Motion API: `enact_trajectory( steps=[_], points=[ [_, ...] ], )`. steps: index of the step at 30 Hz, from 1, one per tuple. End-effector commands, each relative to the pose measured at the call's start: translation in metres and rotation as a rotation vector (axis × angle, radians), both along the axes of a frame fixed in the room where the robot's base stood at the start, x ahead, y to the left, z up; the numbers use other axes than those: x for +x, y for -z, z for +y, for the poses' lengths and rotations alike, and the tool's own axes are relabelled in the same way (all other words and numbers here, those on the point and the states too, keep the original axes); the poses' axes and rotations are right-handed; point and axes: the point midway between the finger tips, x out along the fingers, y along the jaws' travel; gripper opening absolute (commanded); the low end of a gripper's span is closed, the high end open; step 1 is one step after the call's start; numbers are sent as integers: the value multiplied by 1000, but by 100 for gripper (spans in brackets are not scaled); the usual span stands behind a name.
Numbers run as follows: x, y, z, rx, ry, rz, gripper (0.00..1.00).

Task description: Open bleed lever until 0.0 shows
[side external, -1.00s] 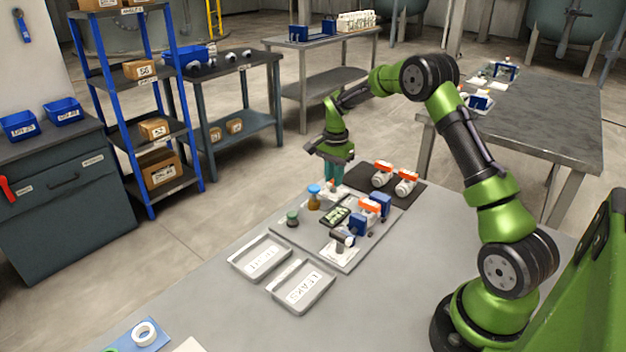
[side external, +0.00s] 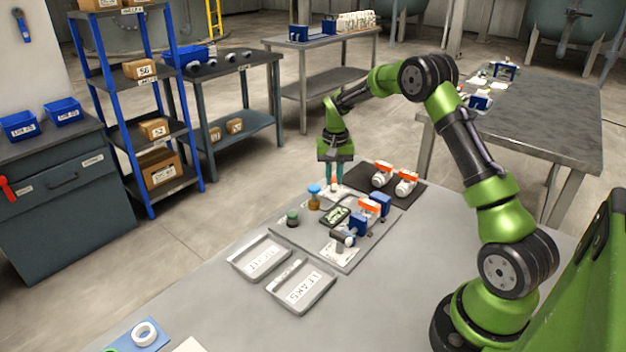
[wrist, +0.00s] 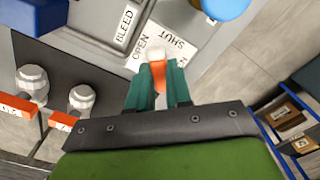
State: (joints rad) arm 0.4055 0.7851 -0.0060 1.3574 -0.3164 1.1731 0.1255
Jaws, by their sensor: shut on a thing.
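The bleed lever (wrist: 159,75) is a small orange handle with a white end, in the wrist view. It lies beside the white BLEED (wrist: 125,22), OPEN (wrist: 141,45) and SHUT (wrist: 172,44) labels. My gripper (wrist: 158,85) has its green fingers closed on both sides of the lever.
A blue-topped knob (side external: 314,189) and a green-topped piece (side external: 292,219) stand left of the gauge. Orange-handled valves (side external: 382,175) lie on a dark mat (side external: 420,186) to the right. Two labelled trays, one reading LEAKS (side external: 302,290), sit in front.

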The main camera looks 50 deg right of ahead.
Motion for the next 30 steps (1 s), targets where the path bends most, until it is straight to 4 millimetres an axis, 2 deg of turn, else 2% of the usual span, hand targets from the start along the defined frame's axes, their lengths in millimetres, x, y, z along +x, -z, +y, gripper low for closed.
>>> enact_trajectory(
  steps=[18, 30],
  points=[
    [1, -2, -1, -1, -571, -3, 0],
    [1, -2, -1, -2, -811, -3, 0]
  ],
)
